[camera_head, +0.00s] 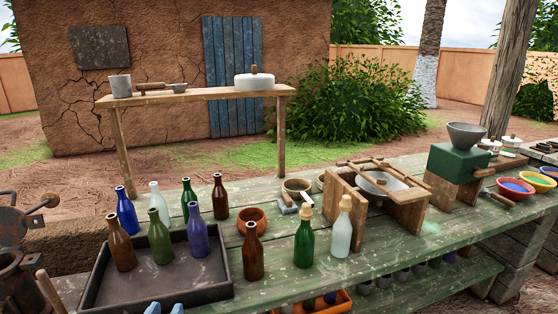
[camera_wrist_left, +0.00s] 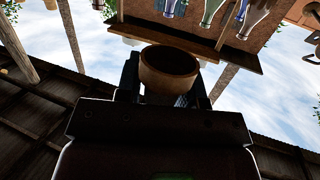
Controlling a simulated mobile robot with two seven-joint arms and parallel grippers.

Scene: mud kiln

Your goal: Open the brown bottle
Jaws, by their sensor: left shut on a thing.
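A brown bottle (camera_head: 252,255) stands upright on the green table, right of the dark tray; no pale stopper shows in its neck. Other brown bottles stand in the tray (camera_head: 121,248) and behind it (camera_head: 220,200). In the left wrist view the left gripper is shut on a round brown piece (camera_wrist_left: 168,72) that looks like a stopper. My right gripper is not in view.
The dark tray (camera_head: 210,291) holds several bottles. Right of the brown bottle stand a green bottle (camera_head: 304,240) and a clear one (camera_head: 342,230), both with pale stoppers. A clay bowl (camera_head: 252,218) stands behind. An orange crate (camera_head: 341,301) is below the table's front edge.

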